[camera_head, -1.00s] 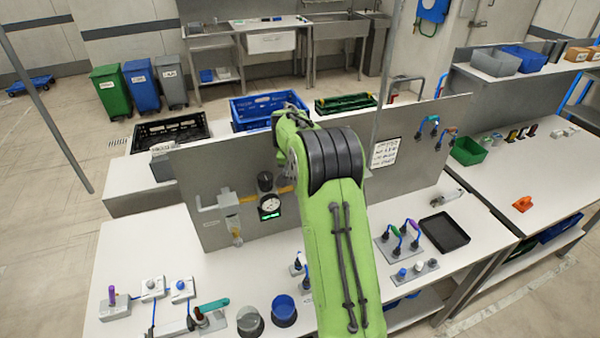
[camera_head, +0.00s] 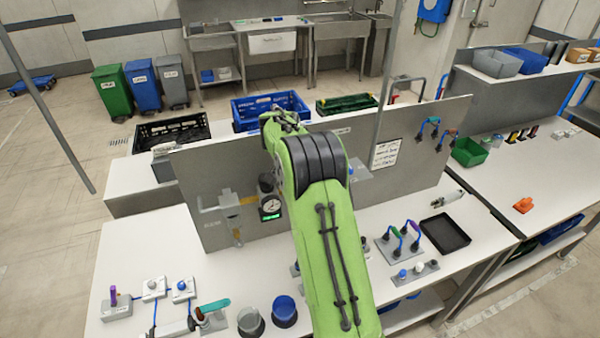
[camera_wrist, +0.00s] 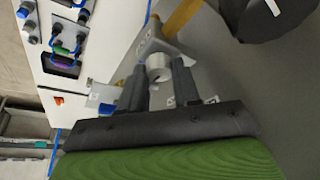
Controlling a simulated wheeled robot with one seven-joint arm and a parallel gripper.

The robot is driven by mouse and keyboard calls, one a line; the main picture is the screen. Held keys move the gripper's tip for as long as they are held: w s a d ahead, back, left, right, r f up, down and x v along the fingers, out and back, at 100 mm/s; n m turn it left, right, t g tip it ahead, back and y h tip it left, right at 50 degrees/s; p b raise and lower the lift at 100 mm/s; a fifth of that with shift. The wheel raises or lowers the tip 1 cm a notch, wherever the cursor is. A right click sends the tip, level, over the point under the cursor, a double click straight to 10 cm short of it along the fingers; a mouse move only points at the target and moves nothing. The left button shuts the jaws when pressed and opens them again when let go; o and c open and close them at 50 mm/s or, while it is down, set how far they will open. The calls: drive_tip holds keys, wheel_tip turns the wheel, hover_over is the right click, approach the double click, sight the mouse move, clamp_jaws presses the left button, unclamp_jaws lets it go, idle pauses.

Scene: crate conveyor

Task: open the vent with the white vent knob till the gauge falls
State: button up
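The gauge (camera_head: 270,206) is a dark round dial with a pale face and a green display below it, on the grey upright panel in the head view. In the wrist view a short white cylinder (camera_wrist: 158,68), which looks like the white vent knob, sits on a grey fitting beside a yellow pipe (camera_wrist: 182,18). My gripper (camera_wrist: 159,72) has its two dark fingers apart, one on each side of this cylinder. I cannot tell whether they touch it. My arm hides the gripper and the knob in the head view. The gauge reading is too small to read.
A grey bracketed fitting (camera_head: 228,205) stands out from the panel (camera_head: 410,175) left of the gauge. Cups, cabled blocks and a black tray (camera_head: 445,233) stand on the white bench (camera_head: 135,248). A large black round part (camera_wrist: 262,15) is close to the gripper in the wrist view.

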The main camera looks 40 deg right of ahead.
drive_tip(key=o, duration=0.4)
drive_tip(key=v, duration=1.6)
drive_tip(key=shift+f, duration=0.1)
drive_tip(key=s+a+n+t+y+b, duration=0.1)
drive_tip(key=s+a+n+b, duration=0.15)
drive_tip(key=s+a, duration=0.45)
drive_tip(key=s+a+n+t+y+b, duration=0.15)
drive_tip(key=s+a+n, duration=0.3)
drive_tip(key=s, duration=0.55)
drive_tip(key=s+a+f+n+b, duration=0.1)
drive_tip(key=s+a+f, duration=0.1)
drive_tip(key=s+f, duration=0.1)
drive_tip(key=s+a+f+n+y+b, duration=0.1)
drive_tip(key=s+a+f+n, duration=0.1)
drive_tip(key=s, duration=0.3)
drive_tip(key=s+a+f+n+t+b, duration=0.1)
drive_tip(key=s+a+f+n, duration=0.1)
drive_tip(key=s+a+f, duration=0.1)
drive_tip(key=shift+s+a+f, duration=0.25)
drive_tip(key=shift+s+f, duration=0.5)
drive_tip(key=shift+s, duration=0.05)
